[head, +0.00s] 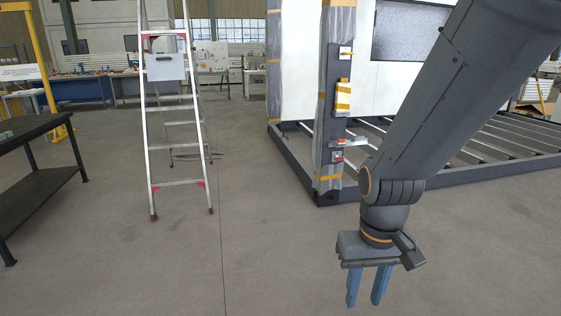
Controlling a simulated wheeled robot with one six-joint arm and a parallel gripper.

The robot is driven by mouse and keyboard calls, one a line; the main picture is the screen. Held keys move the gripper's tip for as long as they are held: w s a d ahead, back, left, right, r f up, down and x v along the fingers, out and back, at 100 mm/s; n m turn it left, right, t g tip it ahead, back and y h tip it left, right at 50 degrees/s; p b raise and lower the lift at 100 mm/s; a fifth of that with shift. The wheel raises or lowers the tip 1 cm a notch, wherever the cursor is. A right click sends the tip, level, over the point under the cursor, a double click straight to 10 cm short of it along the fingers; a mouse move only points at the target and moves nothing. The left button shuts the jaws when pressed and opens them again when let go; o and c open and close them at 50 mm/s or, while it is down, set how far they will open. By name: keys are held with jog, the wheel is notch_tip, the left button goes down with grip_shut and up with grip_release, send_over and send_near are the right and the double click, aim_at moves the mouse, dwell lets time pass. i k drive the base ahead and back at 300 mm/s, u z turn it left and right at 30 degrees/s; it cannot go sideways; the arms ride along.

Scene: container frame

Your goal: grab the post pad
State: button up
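A pad with yellow and white stripes (343,98), which looks like the post pad, is on the side of the upright corner post (330,150) of the container frame. The post is dark, wrapped in clear film and banded with orange tape. My gripper (365,300) hangs pointing down at the lower right, in front of the post and well below the pad in the picture. Its two blue fingers are apart with nothing between them. The pad is not hidden by my arm.
Small fittings sit on the post above and below the pad, one with a red part (337,157). The frame's dark base rail (300,165) runs along the floor. A stepladder (175,130) stands left of the post, a black table (35,135) farther left. The floor between is clear.

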aim_at(342, 89)
jog(key=z, duration=0.05)
jog(key=i, duration=1.85)
jog(key=z, duration=0.45)
jog(key=i, duration=1.95)
jog(key=z, duration=0.45)
